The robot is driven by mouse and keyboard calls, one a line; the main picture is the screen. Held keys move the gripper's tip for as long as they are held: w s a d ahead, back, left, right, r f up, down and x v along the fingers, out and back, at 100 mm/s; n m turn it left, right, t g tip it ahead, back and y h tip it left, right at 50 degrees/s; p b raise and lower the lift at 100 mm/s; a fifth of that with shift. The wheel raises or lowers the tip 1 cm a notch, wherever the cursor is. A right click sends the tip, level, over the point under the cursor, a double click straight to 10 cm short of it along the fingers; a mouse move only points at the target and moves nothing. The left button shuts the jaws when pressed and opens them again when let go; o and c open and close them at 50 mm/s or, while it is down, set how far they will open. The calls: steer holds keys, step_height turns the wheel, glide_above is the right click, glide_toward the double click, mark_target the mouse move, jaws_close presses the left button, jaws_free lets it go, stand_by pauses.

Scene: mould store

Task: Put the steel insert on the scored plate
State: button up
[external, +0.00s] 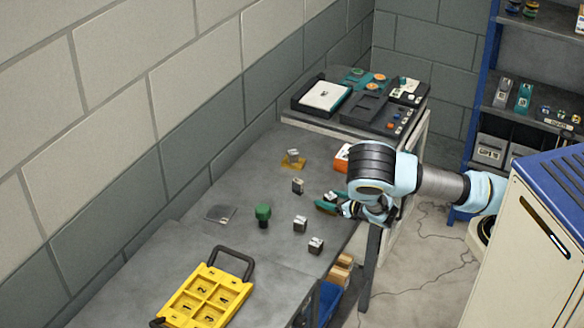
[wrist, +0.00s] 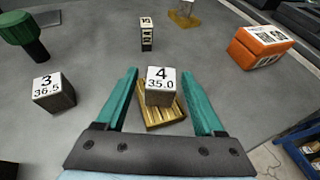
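Several small steel blocks with numbered white tops stand on the grey bench. One, marked 4 and 35.0 (wrist: 161,87), sits on a ribbed brass-coloured piece (wrist: 151,119). My gripper (wrist: 160,92) is open, its green fingers either side of this block with gaps. In the external view my gripper (external: 331,205) is low over the bench's right side. A block marked 3 and 36.5 (wrist: 53,93) stands to its left; it shows in the external view (external: 300,224). A thin flat grey plate (external: 221,214) lies bare at the bench's left; its scoring is too small to tell.
A green knob-topped tool (external: 263,213) stands between the plate and the blocks. A yellow compartment tray (external: 205,295) is at the front. An orange box (wrist: 262,45) is to the right, and another block on a brass-coloured piece (external: 292,163) is further back.

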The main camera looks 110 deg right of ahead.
steer(key=shift+r, duration=0.2)
steer(key=shift+a, duration=0.3)
steer(key=v, duration=0.7)
steer(key=shift+s+r, duration=0.15)
steer(key=shift+r, duration=0.25)
steer(key=p+v, duration=0.2)
steer(key=p, duration=0.2)
steer(key=shift+s+a+r+p, duration=0.25)
steer(key=shift+a+p, duration=0.4)
steer(key=shift+p, duration=0.35)
steer(key=shift+s+a+f+p, duration=0.1)
steer(key=shift+s+a+p, duration=0.1)
steer(key=shift+a+p, duration=0.2)
